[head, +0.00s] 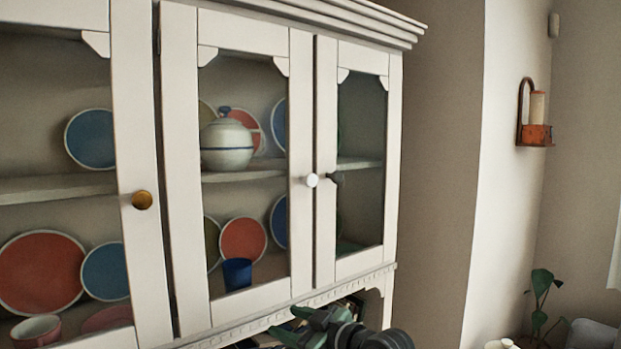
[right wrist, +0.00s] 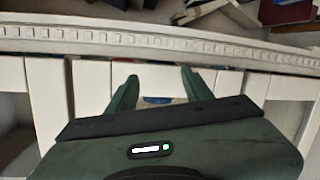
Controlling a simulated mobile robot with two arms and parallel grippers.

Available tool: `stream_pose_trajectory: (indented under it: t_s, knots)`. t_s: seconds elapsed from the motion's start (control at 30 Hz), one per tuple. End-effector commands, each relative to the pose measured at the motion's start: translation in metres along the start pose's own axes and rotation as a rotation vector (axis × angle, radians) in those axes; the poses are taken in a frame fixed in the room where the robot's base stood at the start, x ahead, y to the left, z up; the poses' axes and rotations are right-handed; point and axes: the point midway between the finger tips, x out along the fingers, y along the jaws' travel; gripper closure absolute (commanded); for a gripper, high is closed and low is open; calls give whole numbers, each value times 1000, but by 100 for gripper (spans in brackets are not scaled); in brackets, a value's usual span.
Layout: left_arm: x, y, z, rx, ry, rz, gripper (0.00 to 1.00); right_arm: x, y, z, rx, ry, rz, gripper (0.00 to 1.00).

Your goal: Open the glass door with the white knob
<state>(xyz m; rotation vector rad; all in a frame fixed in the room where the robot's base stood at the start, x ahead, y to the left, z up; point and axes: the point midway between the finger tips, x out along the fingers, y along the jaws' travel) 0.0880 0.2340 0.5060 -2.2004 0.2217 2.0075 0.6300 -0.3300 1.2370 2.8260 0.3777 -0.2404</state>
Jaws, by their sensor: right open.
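The white cabinet has three glass doors in the head view. The middle glass door (head: 297,240) carries the white knob (head: 312,180) on its right frame, and it looks shut. A brass knob (head: 142,200) is on the left door and a dark knob (head: 336,177) on the right door. My right gripper (head: 296,322) is below the cabinet's lower trim, well under the white knob and apart from it. In the right wrist view its two green fingers (right wrist: 157,90) are spread with nothing held between them. My left gripper is not in view.
Plates, a white lidded pot (head: 227,145) and a blue cup (head: 237,274) stand behind the glass. The dentil trim (head: 250,325) juts out under the doors, with books below it. A wall candle holder (head: 535,134) and a plant (head: 541,300) are at the right.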

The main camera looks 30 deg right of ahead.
Motion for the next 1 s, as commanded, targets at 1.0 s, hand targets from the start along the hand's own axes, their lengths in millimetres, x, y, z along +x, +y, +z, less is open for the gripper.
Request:
stream_pose_trajectory:
  t_s: [1.0]
  knots:
    - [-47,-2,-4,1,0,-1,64,-15,179,-248,-25,543,208,49]
